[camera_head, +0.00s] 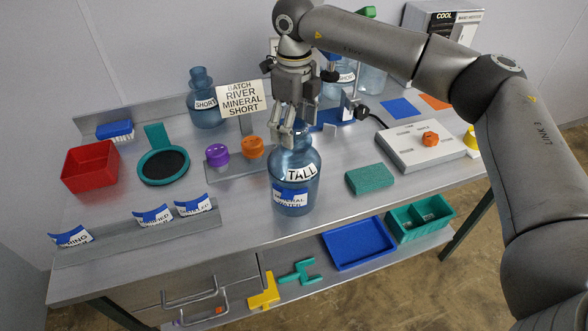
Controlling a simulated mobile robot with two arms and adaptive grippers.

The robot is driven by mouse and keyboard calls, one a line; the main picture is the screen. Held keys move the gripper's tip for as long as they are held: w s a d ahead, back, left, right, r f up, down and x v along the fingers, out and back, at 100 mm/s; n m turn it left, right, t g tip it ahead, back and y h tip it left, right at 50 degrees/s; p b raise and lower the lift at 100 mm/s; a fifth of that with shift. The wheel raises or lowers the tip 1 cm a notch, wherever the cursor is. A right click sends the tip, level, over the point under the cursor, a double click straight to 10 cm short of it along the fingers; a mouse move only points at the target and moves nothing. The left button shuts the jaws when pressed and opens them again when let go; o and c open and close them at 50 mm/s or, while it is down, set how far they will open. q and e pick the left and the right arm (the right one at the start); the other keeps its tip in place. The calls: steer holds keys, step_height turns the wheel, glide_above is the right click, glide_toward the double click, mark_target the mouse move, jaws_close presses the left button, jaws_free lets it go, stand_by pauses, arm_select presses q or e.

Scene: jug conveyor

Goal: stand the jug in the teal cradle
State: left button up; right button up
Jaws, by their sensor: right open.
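A translucent blue jug (299,197) labelled TALL, with a second, partly legible label below, stands upright near the front middle of the bench. My right gripper (288,133) points down at its top, open, with the fingers around or just in front of the neck; contact cannot be told. The teal cradle (145,178), a round ring with a black pad and an upright back plate, stands empty to the left. A jug (205,112) labelled SHORT stands at the back left. Another jug labelled SHORT (345,77) is partly hidden behind my right arm. My left gripper is not in view.
A sign (241,99) reads BATCH RIVER MINERAL SHORT. Purple (217,155) and orange (252,147) knobs stand between cradle and TALL jug. A red bin (90,167) is at left, a green sponge (369,178) and control box (405,146) at right.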

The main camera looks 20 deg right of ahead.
steer(key=shift+s+f, duration=0.1)
steer(key=shift+f, duration=0.55)
steer(key=c, duration=1.4)
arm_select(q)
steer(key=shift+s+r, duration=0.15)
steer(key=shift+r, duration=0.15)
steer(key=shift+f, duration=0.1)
